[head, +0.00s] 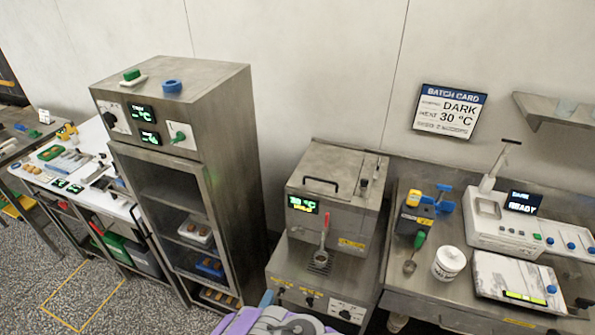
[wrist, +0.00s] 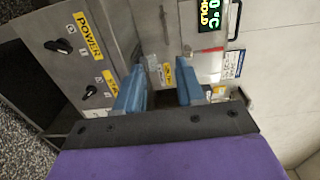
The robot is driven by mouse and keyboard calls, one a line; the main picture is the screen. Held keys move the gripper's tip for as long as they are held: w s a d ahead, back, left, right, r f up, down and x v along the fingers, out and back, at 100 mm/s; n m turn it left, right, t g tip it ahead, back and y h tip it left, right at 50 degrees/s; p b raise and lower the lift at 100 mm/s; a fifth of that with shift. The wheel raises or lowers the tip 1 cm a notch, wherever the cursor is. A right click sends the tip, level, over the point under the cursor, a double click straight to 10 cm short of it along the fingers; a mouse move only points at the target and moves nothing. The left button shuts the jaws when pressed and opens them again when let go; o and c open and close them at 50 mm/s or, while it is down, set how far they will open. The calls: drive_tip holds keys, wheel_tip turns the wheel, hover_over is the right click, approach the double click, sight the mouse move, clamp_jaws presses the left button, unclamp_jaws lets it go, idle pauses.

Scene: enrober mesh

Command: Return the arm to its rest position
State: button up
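My gripper (wrist: 161,68) shows in the wrist view with its two blue fingers apart and nothing between them. It faces the front of the steel enrober machine (wrist: 115,20), close to its panel of black knobs. In the head view my purple arm (head: 268,322) shows at the bottom edge, in front of the enrober (head: 335,180); the fingers are mostly out of sight there. A red-handled tap (head: 323,235) stands on the enrober's front, and its red handle also shows beyond the fingers in the wrist view (wrist: 206,50).
A tall steel cabinet (head: 185,140) stands left of the enrober, with trays on its shelves. A right-hand bench (head: 420,285) holds a white tub (head: 448,263), a scale (head: 518,280) and a READY device (head: 500,225). A batch card (head: 449,111) reads DARK, 30 °C. Floor shows at lower left.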

drive_tip(key=w+r+n+g+y+b, duration=0.1)
drive_tip(key=w+r+n+g+y, duration=0.15)
drive_tip(key=w+r, duration=0.5)
drive_tip(key=w+r+n+g+y+b, duration=0.1)
drive_tip(key=w+r+n, duration=0.25)
drive_tip(key=w, duration=0.65)
drive_tip(key=s+d+r+n+g+y+b, duration=0.1)
drive_tip(key=s+d+r+n+g, duration=0.1)
drive_tip(key=d+r, duration=0.35)
drive_tip(key=s+d+r+n+g+y+b, duration=0.1)
drive_tip(key=d+r+n+g+b, duration=0.15)
drive_tip(key=r, duration=0.55)
drive_tip(key=s+d+r+n+g+y, duration=0.1)
drive_tip(key=s+d+r+n+g, duration=0.2)
drive_tip(key=s, duration=0.6)
drive_tip(key=s+d+r+n+g, duration=0.1)
drive_tip(key=s+d+r+n, duration=0.1)
drive_tip(key=s+d+r, duration=0.55)
drive_tip(key=s+d+r+n+g+b, duration=0.1)
drive_tip(key=s+d+n+g, duration=0.1)
drive_tip(key=s, duration=1.4)
drive_tip(key=s+d+n+g+b, duration=0.2)
drive_tip(key=s+d+n+g, duration=0.1)
drive_tip(key=s, duration=1.3)
drive_tip(key=shift+s+d+r+n+g+h, duration=0.2)
drive_tip(key=shift+d+r+n+g+h, duration=0.15)
drive_tip(key=shift+n+g, duration=0.35)
drive_tip(key=shift+w, duration=0.1)
